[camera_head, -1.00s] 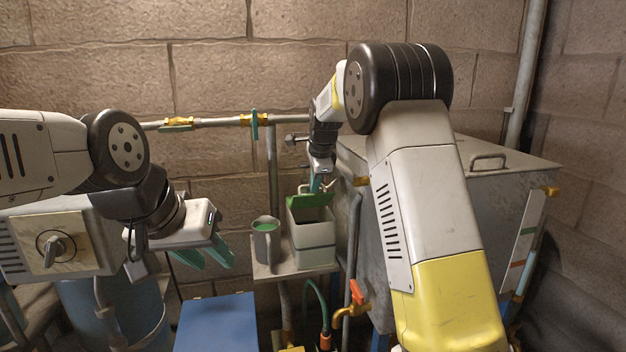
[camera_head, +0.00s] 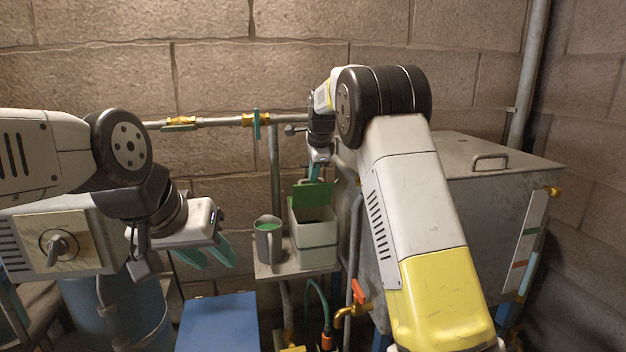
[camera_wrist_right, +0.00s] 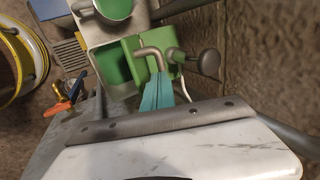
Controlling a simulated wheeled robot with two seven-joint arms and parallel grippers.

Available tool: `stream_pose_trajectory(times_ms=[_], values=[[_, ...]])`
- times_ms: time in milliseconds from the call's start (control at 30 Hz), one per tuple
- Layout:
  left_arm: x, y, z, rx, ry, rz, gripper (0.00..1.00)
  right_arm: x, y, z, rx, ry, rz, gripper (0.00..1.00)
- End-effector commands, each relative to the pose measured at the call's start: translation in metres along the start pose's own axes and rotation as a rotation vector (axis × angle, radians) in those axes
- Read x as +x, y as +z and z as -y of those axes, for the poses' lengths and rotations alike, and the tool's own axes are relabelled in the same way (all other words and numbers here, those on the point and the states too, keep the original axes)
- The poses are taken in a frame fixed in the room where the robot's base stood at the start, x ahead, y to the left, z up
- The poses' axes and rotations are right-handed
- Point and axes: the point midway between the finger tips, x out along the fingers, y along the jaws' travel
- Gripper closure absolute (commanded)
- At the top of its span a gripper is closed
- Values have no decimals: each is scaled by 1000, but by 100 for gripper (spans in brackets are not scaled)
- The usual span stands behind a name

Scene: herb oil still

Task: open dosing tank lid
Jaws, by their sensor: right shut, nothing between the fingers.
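The dosing tank (camera_head: 313,238) is a small pale box on a shelf beside a grey mug. Its green lid (camera_head: 315,195) stands raised at the back edge, and the dark opening shows in front of it. The lid (camera_wrist_right: 150,42) and the tank's green inside (camera_wrist_right: 112,64) also show in the right wrist view. My right gripper (camera_head: 314,173) is shut and empty, just above and behind the raised lid; I cannot tell whether it touches. Its teal fingers show in the wrist view (camera_wrist_right: 158,94). My left gripper (camera_head: 207,257) is open and empty, left of the mug.
The grey mug (camera_head: 268,242) with green contents stands close left of the tank on the small shelf (camera_head: 272,271). A pipe with brass valves (camera_head: 255,120) runs along the wall behind. A large metal tank (camera_head: 490,200) stands to the right. A blue panel (camera_head: 218,322) is below.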

Motion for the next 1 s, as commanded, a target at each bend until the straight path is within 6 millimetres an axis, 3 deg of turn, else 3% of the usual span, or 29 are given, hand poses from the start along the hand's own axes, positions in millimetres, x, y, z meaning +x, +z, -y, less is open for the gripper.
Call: stream_pose_trajectory(times_ms=[400, 1000], values=[[0, 0, 0, 0, 0, 0, 64, 6, 0, 18, 0, 0, 1, 100], [0, 0, 0, 0, 0, 0, 64, 1, 0, 20, 0, -1, 1, 100]])
